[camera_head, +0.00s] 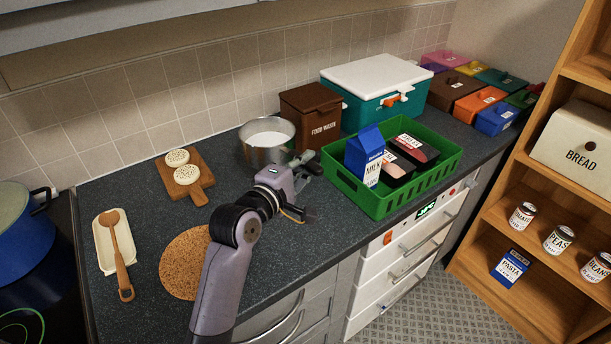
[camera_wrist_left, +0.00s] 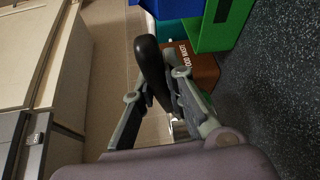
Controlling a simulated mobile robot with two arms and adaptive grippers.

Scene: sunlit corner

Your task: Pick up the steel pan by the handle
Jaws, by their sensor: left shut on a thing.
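The steel pan (camera_head: 262,155) is a round metal pan with a pale inside. In the head view it is at the back of the dark counter, left of the brown food waste bin. My left gripper (camera_head: 303,174) is right of and in front of the pan. In the left wrist view, the black handle (camera_wrist_left: 149,58) lies between the fingers of my left gripper (camera_wrist_left: 156,92), which is shut on it. My gripper and wrist hide part of the pan's lower right side. I cannot tell whether its base touches the counter. My right gripper is not in view.
The food waste bin (camera_head: 311,115) stands close behind the pan. A green crate (camera_head: 384,207) with a milk carton and packs is right of my gripper. A wooden board (camera_head: 199,194) with two round pale items is left. A cork mat (camera_head: 181,268) lies bare in front.

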